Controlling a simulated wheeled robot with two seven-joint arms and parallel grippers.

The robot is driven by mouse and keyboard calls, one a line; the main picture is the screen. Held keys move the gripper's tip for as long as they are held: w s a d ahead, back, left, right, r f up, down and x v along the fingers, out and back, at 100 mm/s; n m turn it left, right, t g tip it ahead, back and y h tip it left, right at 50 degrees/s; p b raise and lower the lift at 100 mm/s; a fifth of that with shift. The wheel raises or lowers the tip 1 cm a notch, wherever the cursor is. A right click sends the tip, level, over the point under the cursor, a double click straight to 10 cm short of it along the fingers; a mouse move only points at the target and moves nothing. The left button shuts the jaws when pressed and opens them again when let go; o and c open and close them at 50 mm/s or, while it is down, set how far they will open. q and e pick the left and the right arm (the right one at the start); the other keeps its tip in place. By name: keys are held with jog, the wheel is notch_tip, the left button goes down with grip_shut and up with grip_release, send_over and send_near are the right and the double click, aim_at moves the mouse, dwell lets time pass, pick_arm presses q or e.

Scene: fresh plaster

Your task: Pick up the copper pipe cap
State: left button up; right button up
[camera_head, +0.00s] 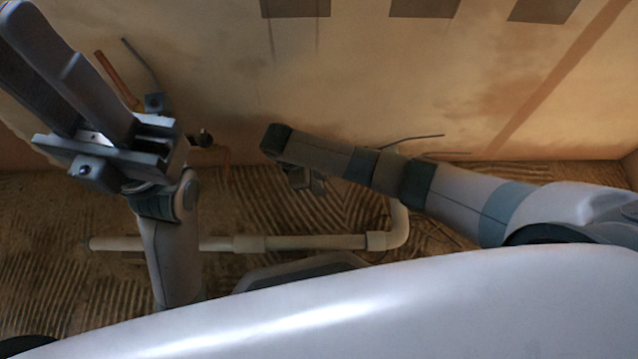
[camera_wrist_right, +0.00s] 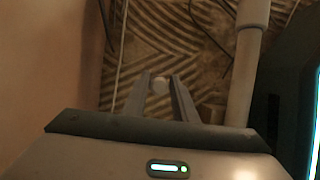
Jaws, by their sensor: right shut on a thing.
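In the head view my right gripper (camera_head: 304,181) is small and dark below the bend of the right arm, and the cap cannot be made out there. My left gripper (camera_head: 50,72) is large at the upper left, raised, with nothing visible in it; its finger gap is unclear.
A pale pipe (camera_head: 310,243) runs across the ridged floor and bends up at the right; a pipe also shows in the right wrist view (camera_wrist_right: 245,65). A plaster wall (camera_head: 350,80) stands behind. Thin rods (camera_head: 415,138) and a copper-coloured pipe (camera_head: 117,78) stick out near it.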

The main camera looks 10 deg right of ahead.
jog(key=shift+r, duration=0.7)
